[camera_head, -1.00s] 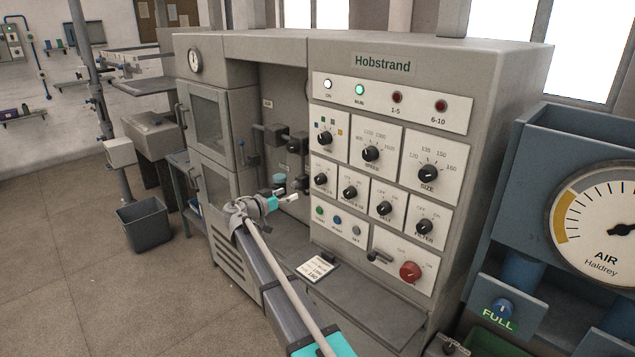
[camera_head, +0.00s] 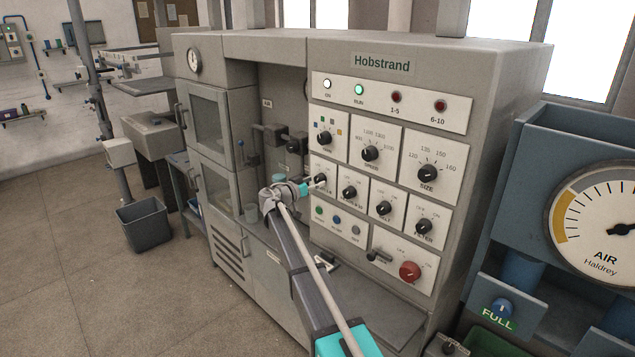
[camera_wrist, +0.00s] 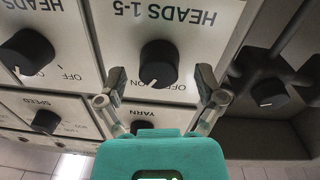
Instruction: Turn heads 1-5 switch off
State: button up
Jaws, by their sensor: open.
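The HEADS 1-5 switch (camera_wrist: 158,65) is a black round knob on a white plate, shown upside down in the wrist view. Its white pointer mark is at the knob's lower edge in that view, slightly left of centre. My gripper (camera_wrist: 161,80) is open, with one fingertip on each side of the knob and visible gaps. In the head view, my gripper (camera_head: 314,185) is at the left column of the panel, partly covering the HEADS 1-5 switch (camera_head: 320,178).
The HEADS 6-10 knob (camera_head: 349,192) is close on the right. The YARN knob (camera_head: 324,138) is just above, and push buttons (camera_head: 337,219) are below. A red stop knob (camera_head: 410,271) is lower right. The RUN lamp (camera_head: 359,89) is lit green; the 1-5 lamp (camera_head: 396,97) is dark red.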

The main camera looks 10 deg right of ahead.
jog(key=shift+w+d, duration=0.35)
jog(key=shift+d, duration=0.2)
jog(key=c, duration=1.2)
jog(key=shift+o, duration=0.2)
jog(key=shift+n, duration=0.4)
jog(key=n, duration=1.1)
jog(key=shift+t+b, duration=0.4)
jog(key=shift+s+n, duration=0.1)
jog(key=shift+n, duration=0.2)
